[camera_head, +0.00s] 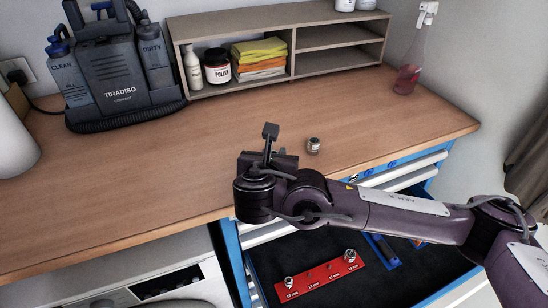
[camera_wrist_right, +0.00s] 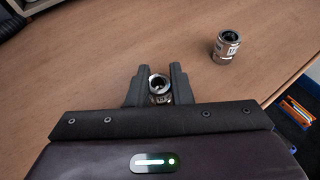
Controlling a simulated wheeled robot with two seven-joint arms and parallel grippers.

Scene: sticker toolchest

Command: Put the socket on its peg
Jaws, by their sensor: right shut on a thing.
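My right gripper (camera_head: 272,147) is over the wooden worktop. In the right wrist view its two fingers (camera_wrist_right: 159,78) are shut on a shiny metal socket (camera_wrist_right: 159,88), open end facing the camera. In the head view that socket is hidden by the gripper and arm. A second socket (camera_head: 313,145) stands on the worktop to the right of the gripper and also shows in the wrist view (camera_wrist_right: 227,46). A red peg rail (camera_head: 318,280) lies in the open drawer, with a socket at each end and two bare pegs between. My left gripper is out of view.
The open drawer (camera_head: 268,259) sits below the worktop's front edge, with blue-handled tools (camera_head: 383,250) at its right. The left-middle worktop is clear.

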